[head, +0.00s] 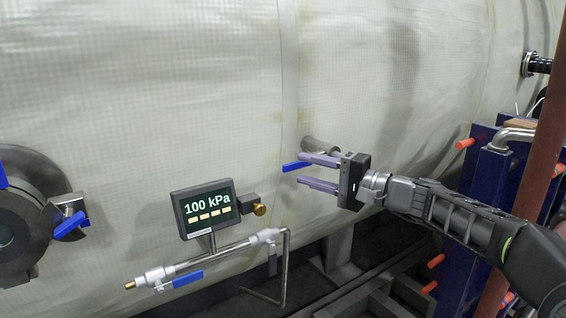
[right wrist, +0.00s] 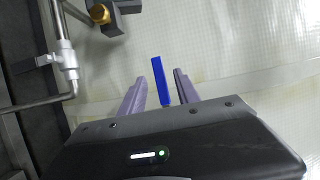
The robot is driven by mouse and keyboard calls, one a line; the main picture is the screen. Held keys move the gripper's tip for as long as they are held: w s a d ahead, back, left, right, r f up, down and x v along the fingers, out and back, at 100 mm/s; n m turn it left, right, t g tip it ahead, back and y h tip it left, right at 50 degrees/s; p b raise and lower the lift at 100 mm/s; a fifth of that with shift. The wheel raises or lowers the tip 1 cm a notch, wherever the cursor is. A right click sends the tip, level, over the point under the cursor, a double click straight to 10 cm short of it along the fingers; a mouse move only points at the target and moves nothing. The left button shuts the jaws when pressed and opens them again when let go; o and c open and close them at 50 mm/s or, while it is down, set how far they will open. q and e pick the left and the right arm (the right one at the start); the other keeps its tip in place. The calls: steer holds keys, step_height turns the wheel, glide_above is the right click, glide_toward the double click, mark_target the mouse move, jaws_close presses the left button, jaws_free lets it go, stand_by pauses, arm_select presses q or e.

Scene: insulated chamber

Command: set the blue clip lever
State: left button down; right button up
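My right gripper (head: 299,169) reaches in from the right in front of the pale tank wall, with its two purple fingers spread apart. A blue lever (head: 294,166) shows at its fingertips. In the right wrist view the blue lever (right wrist: 161,80) lies between the open fingers (right wrist: 160,78), with a visible gap to the right finger; contact on the left is unclear. Another blue lever (head: 72,225) sits on the clip at the round flange on the left. I cannot tell which lever is the clip lever of the task. My left gripper is not in view.
A display reading 100 kPa (head: 208,208) with a brass fitting (head: 260,210) stands left of my gripper. Below it runs a pipe (head: 222,254) with a blue valve handle (head: 187,280). Dark blue frames (head: 487,180) and a rusty post (head: 545,130) stand at right.

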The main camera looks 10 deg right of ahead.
mark_target(296, 166)
steer(key=p+x, duration=0.2)
steer(key=x, duration=0.4)
steer(key=shift+a+r+p, duration=0.1)
steer(key=shift+p, duration=0.2)
steer(key=shift+w+a, duration=0.25)
steer(key=shift+w, duration=0.1)
steer(key=shift+c, duration=0.2)
jaws_close()
stand_by(0.6)
